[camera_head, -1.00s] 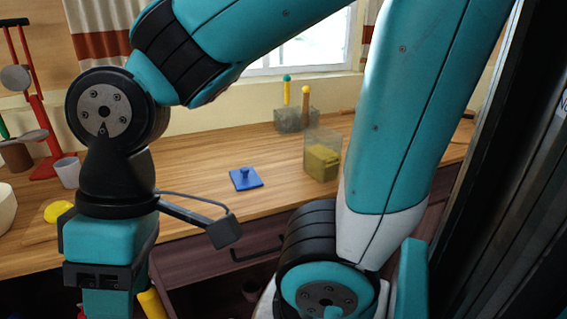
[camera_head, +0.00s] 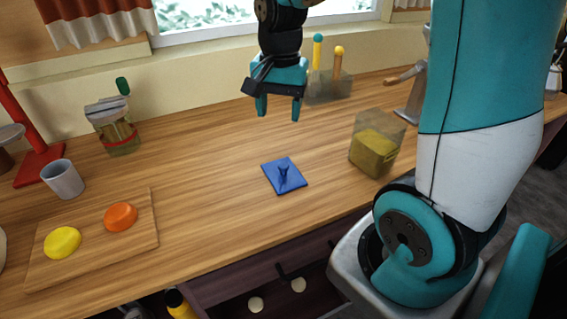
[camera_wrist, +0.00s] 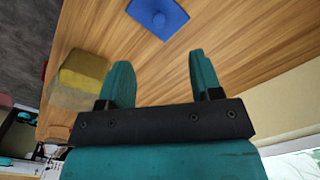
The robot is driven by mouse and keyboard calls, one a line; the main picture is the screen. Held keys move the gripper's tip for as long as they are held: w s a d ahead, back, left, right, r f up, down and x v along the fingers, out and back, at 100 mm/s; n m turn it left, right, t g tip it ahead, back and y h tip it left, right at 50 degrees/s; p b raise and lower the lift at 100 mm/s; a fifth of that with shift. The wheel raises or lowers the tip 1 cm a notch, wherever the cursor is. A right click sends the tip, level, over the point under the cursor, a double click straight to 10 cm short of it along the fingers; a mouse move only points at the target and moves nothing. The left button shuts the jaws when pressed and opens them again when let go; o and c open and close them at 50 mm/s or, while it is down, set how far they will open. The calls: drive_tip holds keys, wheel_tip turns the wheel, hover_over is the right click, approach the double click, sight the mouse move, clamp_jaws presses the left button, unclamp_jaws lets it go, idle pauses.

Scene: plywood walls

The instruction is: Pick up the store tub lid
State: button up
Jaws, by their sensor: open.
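The store tub lid appears to be the flat blue square (camera_head: 284,177) with a small raised knob in its middle, lying on the wooden counter. It also shows at the top of the wrist view (camera_wrist: 158,14). My gripper (camera_head: 277,108) hangs above the counter behind the lid, fingers pointing down, open and empty. In the wrist view my gripper's two teal fingers (camera_wrist: 157,82) stand apart with bare wood between them. A clear tub with yellow-green contents (camera_head: 374,150) stands to the right of the lid, with no cover visible on it.
A clear holder with yellow-topped and teal-topped sticks (camera_head: 328,88) stands behind, near the window. A board (camera_head: 92,250) with yellow and orange discs lies at left. A grey cup (camera_head: 63,180) and a clamp-topped jar (camera_head: 118,135) stand behind it. Counter around the lid is clear.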

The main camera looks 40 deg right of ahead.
wheel_tip(320, 180, down, 2)
drive_tip(key=d+m, duration=0.2)
hover_over(283, 164)
drive_tip(key=s, duration=0.1)
drive_tip(key=shift+n, duration=0.3)
wheel_tip(283, 164, down, 10)
drive_tip(key=shift+a+r, duration=0.1)
drive_tip(key=shift+w+f+p, duration=0.2)
drive_tip(key=shift+f+p, duration=0.15)
drive_tip(key=shift+f, duration=1.1)
drive_tip(key=shift+w+f+p, duration=0.2)
drive_tip(key=shift+f+p, duration=0.15)
drive_tip(key=shift+f, duration=1.05)
drive_tip(key=c, duration=1)
